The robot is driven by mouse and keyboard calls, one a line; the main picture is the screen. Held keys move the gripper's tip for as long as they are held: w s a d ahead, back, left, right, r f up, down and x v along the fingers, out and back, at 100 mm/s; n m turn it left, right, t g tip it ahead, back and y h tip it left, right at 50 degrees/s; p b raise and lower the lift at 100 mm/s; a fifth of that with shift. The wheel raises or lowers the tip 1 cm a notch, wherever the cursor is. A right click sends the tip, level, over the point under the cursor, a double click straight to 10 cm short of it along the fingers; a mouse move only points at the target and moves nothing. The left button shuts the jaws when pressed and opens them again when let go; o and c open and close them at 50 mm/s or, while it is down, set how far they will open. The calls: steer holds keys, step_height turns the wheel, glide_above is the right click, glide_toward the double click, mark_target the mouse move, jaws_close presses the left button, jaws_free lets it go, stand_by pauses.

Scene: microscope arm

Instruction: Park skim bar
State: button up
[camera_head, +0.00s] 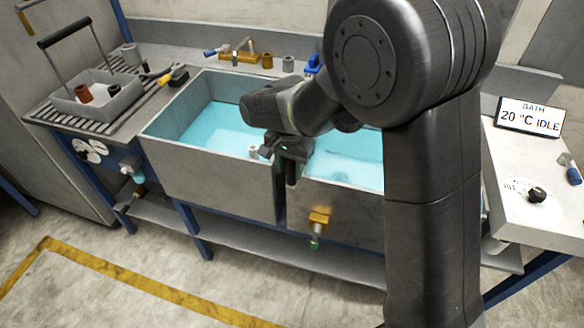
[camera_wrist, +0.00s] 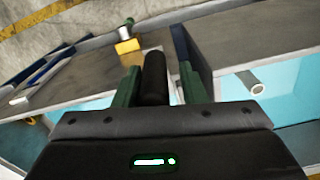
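My gripper (camera_head: 285,152) is over the wall between the two basins. In the wrist view its two green fingers (camera_wrist: 161,84) stand apart, with a black cylinder (camera_wrist: 155,78) between them. The cylinder looks like a handle, perhaps that of the skim bar. A narrow gap seems to show at its right side, so I cannot tell whether the fingers press on it. No bar-shaped part is clearly visible in the head view; my arm hides part of the right basin. A pale standing tube (camera_head: 253,152) is in the left basin, and it also shows in the wrist view (camera_wrist: 250,82).
The left basin (camera_head: 205,175) and right basin (camera_head: 340,205) hold blue liquid. A brass valve (camera_head: 318,220) juts from the front. A handled tray (camera_head: 98,100) stands on the left drainboard. Taps and small fittings line the back. A sign (camera_head: 530,117) reads 20 °C IDLE.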

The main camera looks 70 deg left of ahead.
steer(key=shift+o, duration=0.5)
steer(key=shift+s, duration=0.1)
steer(key=shift+f, duration=0.1)
step_height(320, 180, up, 14)
steer(key=b, duration=0.1)
steer(key=shift+f, duration=0.2)
stand_by(0.3)
step_height(320, 180, down, 14)
steer(key=shift+d+r+p, duration=0.1)
steer(key=shift+r+p, duration=0.05)
steer(key=shift+p, duration=0.35)
steer(key=shift+w+d, duration=0.1)
steer(key=shift+w, duration=0.2)
steer(key=shift+d, duration=0.1)
